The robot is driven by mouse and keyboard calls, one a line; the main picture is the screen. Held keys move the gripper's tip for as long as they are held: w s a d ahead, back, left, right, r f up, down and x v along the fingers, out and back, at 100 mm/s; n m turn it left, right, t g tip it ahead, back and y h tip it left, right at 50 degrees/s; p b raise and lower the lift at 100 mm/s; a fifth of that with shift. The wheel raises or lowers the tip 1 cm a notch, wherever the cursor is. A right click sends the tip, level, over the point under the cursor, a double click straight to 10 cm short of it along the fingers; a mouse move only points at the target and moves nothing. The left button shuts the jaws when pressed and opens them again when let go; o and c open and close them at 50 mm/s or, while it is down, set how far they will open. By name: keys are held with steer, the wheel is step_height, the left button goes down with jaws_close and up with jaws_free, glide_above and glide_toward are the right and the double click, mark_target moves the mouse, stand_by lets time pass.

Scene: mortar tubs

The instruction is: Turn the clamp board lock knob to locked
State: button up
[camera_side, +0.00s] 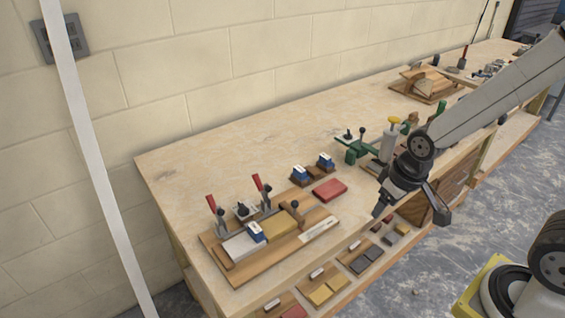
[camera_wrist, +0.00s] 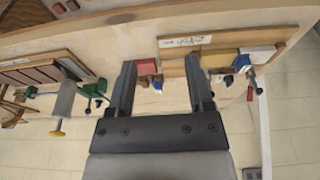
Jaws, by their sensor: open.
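The wooden clamp board (camera_side: 290,250) lies on the near end of the bench in the side view. It carries two red-handled clamps (camera_side: 262,190), a grey block (camera_side: 240,246), a tan block (camera_side: 280,226) and a white label strip. A dark ball-topped knob (camera_side: 294,206) stands at its right part; I cannot tell its lock setting. My gripper (camera_side: 411,208) is apart from the board, to its right above the bench's front edge. In the wrist view my gripper (camera_wrist: 161,62) is open and empty. Part of a labelled wooden board (camera_wrist: 235,40) shows beyond the right finger.
A red block (camera_side: 330,190) and two blue-and-white items (camera_side: 313,168) lie behind the board. A green clamp fixture (camera_side: 362,150) stands near my arm. Small trays (camera_side: 365,258) of blocks line the front below. The back left bench top is clear.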

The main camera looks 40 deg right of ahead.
steer(key=o, duration=0.3)
steer(key=n+g, duration=0.3)
steer(key=n, duration=1.5)
glide_above(243, 205)
step_height(243, 205, down, 3)
steer(key=shift+r, duration=0.1)
steer(key=shift+f, duration=3.95)
